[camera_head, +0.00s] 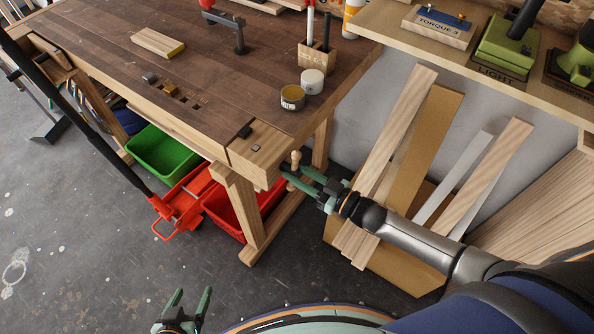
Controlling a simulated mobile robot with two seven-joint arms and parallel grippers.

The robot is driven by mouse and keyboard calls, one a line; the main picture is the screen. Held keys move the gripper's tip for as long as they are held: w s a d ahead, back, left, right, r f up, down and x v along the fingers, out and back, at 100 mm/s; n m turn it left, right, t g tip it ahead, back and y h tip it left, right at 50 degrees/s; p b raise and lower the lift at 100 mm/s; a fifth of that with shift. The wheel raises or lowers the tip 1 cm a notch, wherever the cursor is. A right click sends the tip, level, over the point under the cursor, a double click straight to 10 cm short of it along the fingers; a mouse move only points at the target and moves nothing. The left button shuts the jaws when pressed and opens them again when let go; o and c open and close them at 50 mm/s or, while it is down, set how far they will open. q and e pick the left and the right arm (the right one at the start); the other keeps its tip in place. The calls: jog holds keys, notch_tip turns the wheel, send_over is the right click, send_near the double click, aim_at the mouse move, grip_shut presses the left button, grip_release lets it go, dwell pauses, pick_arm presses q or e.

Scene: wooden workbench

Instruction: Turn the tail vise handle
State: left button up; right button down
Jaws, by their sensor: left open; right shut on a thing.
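The tail vise (262,150) is the pale wooden block at the near right corner of the workbench (225,75). Its handle (295,158) is a small wooden bar that shows upright beside the vise's end face. My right gripper (291,172) is at the handle, shut on it; the fingers hide its lower part. My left gripper (190,300) is open and empty, low at the bottom of the view, well away from the bench.
A round tin (292,98), a white jar (312,81) and a wooden pen holder (317,58) stand near the bench's right edge. Planks (400,125) lean on the wall to the right. A green bin (163,150) and red bin (225,213) sit below the bench.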

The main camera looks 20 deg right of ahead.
jog(key=m+b, duration=0.2)
jog(key=m, duration=0.6)
jog(key=m+b, duration=0.1)
jog(key=m, duration=0.7)
jog(key=m+b, duration=0.2)
jog(key=m, duration=0.6)
jog(key=shift+s+d+f+b, duration=0.15)
jog(key=shift+f+b, duration=0.2)
jog(key=shift+f, duration=0.05)
jog(key=c, duration=0.8)
grip_release()
jog(key=shift+r, duration=0.15)
jog(key=shift+c, duration=0.2)
jog(key=shift+o, duration=1.1)
jog(key=shift+r, duration=0.2)
